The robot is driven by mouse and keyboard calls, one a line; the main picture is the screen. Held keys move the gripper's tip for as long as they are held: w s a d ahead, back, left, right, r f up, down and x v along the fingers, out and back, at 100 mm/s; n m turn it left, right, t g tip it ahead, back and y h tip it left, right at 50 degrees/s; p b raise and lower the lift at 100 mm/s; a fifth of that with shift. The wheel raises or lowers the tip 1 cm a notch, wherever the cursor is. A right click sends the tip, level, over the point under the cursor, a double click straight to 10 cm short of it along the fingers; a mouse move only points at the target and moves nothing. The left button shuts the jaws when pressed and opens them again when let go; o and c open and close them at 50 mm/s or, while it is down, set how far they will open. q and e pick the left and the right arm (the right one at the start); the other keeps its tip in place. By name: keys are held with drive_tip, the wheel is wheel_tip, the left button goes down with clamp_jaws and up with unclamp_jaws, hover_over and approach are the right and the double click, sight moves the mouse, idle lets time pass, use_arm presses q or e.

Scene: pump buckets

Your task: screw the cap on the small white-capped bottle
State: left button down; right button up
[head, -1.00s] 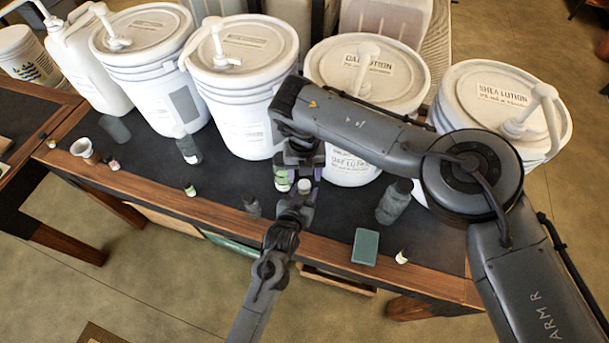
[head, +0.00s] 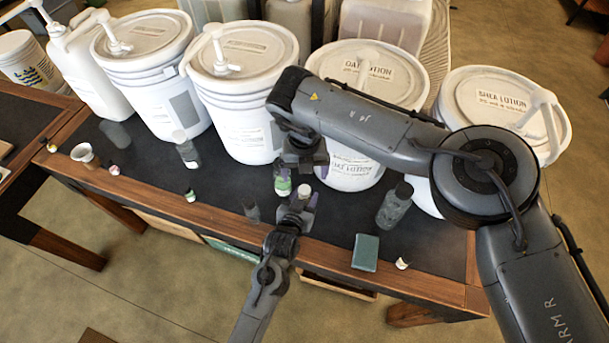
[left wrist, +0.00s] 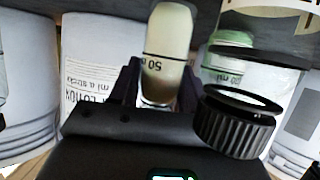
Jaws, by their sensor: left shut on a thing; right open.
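My left gripper (head: 296,211) is shut on a small pale bottle (head: 305,191) and holds it near the front middle of the table. In the left wrist view this cream-white bottle (left wrist: 166,50) sits between the fingers, with a dark line and an upside-down "50". Its top shows white in the head view; I cannot tell whether a cap is seated. My right gripper (head: 303,170) is open, just behind and above it, with its tips partly hidden. A green-labelled bottle (head: 283,186) stands beside the held one, apart from it; it shows in the left wrist view (left wrist: 228,58).
A dark small bottle (head: 252,210) stands left of the left gripper. A ribbed black round thing (left wrist: 235,125) is close in the left wrist view. A grey bottle (head: 394,206), green block (head: 366,251) and small bottle (head: 402,264) are at right. Large white buckets (head: 240,90) line the back.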

wheel_tip(320, 180, up, 9)
idle(0.4)
use_arm(q)
drive_tip(key=shift+c, duration=2.2)
unclamp_jaws()
drive_tip(key=shift+s, duration=0.1)
drive_tip(key=p+v, duration=0.1)
drive_tip(key=v, duration=0.9)
drive_tip(key=shift+s+p, duration=0.3)
use_arm(e)
drive_tip(key=shift+r, duration=0.8)
use_arm(q)
drive_tip(key=shift+a+r, duration=0.1)
drive_tip(key=shift+r, duration=0.05)
